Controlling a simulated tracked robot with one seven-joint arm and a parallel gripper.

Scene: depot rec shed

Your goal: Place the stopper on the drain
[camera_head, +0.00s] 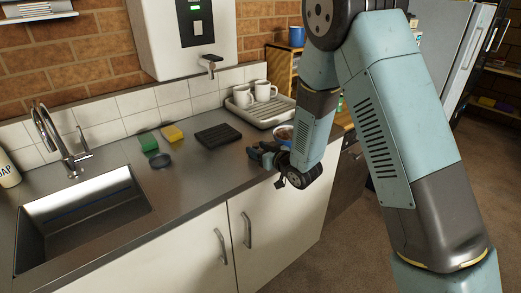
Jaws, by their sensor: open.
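A small dark round piece (161,160), which looks like the stopper, lies on the grey counter (195,183) to the right of the sink. The steel sink (146,207) is set into the counter at the left. I cannot make out the drain inside it; the near wall and reflections hide it. My gripper (256,154) is open, low over the counter near its front edge, well to the right of the stopper. It appears empty, and its fingers are small and dark in this view.
A green sponge (148,143), a yellow sponge (172,133) and a black ridged mat (218,136) lie behind the stopper. A bowl (283,130) stands just behind my gripper. A drying rack (264,118) holds white mugs. The tap (52,140) rises behind the sink.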

